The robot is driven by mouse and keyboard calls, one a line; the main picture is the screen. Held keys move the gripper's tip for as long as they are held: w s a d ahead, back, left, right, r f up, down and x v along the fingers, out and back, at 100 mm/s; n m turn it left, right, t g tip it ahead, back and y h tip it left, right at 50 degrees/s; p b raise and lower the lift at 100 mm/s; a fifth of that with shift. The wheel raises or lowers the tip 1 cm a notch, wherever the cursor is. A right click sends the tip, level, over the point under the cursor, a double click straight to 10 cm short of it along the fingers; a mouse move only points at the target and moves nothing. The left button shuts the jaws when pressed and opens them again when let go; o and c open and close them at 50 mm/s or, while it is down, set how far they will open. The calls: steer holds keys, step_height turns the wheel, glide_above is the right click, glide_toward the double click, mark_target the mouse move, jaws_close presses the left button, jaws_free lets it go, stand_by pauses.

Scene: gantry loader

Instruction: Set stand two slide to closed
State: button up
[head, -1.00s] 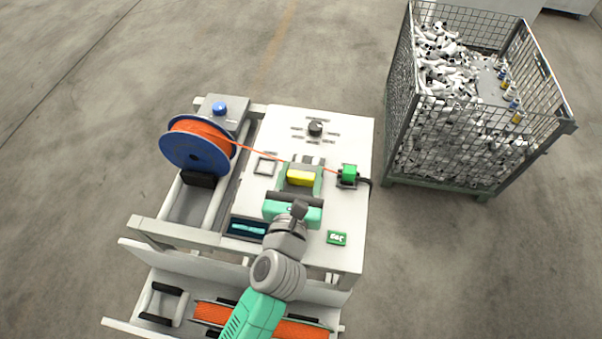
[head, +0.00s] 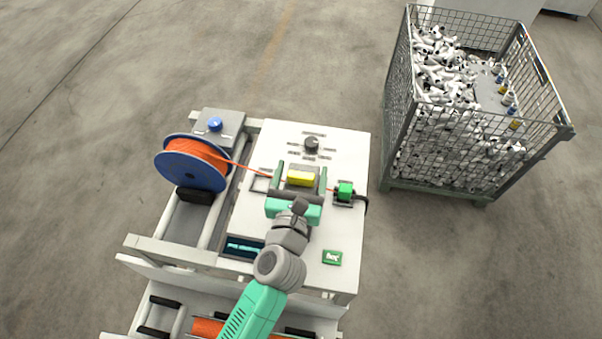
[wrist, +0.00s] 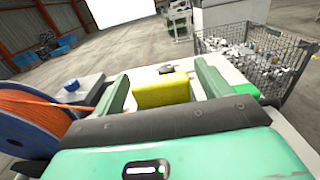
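A yellow block (head: 302,177), likely the slide's grip, sits on the white stand top (head: 340,215) in the head view. It also shows in the wrist view (wrist: 161,91). My gripper (head: 301,172) is teal, with one finger on each side of the block. The fingers look open, with narrow gaps beside the block, so I see no firm hold. In the wrist view my gripper (wrist: 163,82) straddles the block the same way. The slide's track under the block is hidden. No number on the stand is readable.
A blue spool of orange cord (head: 192,163) stands left, its cord running across to a green block (head: 345,190). A black knob (head: 312,144) is behind, and a blue knob (head: 215,124) is at back left. A wire-mesh crate (head: 400,140) of white parts stands right. Floor between is clear.

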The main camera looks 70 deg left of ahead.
mark_target(300, 181)
steer(key=shift+d, duration=0.1)
steer(key=b+v, duration=0.2)
steer(key=v, duration=0.5)
steer(key=shift+s+f, duration=0.1)
steer(key=shift+s+d, duration=0.1)
steer(key=shift+d, duration=0.15)
